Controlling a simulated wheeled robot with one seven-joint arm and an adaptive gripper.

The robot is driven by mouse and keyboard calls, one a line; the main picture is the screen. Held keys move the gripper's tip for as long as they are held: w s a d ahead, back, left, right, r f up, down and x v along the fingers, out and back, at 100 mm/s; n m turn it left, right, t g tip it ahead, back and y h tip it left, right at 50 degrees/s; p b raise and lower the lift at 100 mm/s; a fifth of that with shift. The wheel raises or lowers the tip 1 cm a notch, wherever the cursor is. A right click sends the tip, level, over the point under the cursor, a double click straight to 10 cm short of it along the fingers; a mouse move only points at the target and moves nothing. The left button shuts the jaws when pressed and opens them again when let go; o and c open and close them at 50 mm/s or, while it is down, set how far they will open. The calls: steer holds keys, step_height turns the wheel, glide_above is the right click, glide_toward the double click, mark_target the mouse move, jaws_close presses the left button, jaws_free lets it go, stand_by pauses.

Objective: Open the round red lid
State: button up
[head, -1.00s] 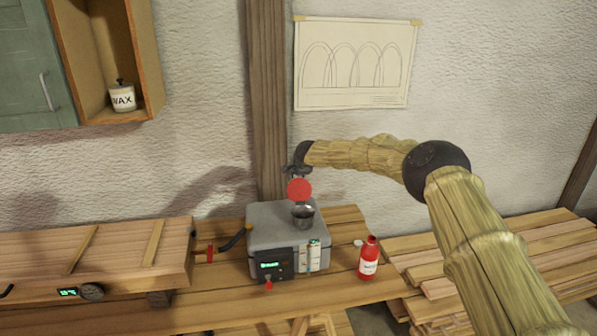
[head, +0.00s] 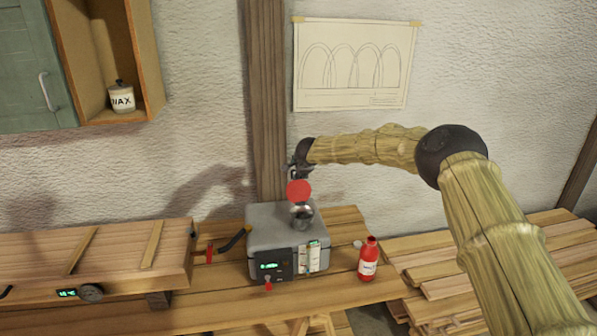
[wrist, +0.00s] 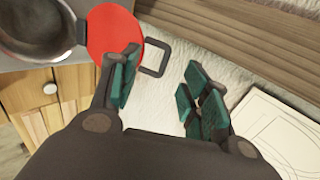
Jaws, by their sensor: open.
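The round red lid (head: 299,190) stands raised from the metal filler cup (head: 303,220) on top of the grey box (head: 262,222), its red face towards the head camera. In the wrist view the lid (wrist: 112,30) sits beside the open mouth of the cup (wrist: 35,25), with a dark loop handle (wrist: 154,58) at its edge. My gripper (head: 297,172) is just above and behind the lid. In the wrist view its green-padded fingers (wrist: 163,78) are apart with nothing between them; the left finger overlaps the lid's edge. I cannot tell if they touch.
A red bottle (head: 368,260) stands on the bench right of the box, with a small white cap (head: 358,244) near it. A dark hose (head: 236,238) is left of the box, beside a long wooden chest (head: 110,255). Stacked planks (head: 470,260) lie at right.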

steer(key=v, duration=0.6)
steer(key=shift+b, duration=0.4)
steer(key=shift+s+r, duration=0.1)
steer(key=shift+s, duration=0.1)
steer(key=s+d+r+b, duration=0.2)
steer(key=s+b, duration=0.4)
steer(key=s, duration=0.7)
steer(key=shift+s+d+b, duration=0.3)
steer(key=shift+d+b, duration=0.05)
steer(key=shift+d, duration=0.25)
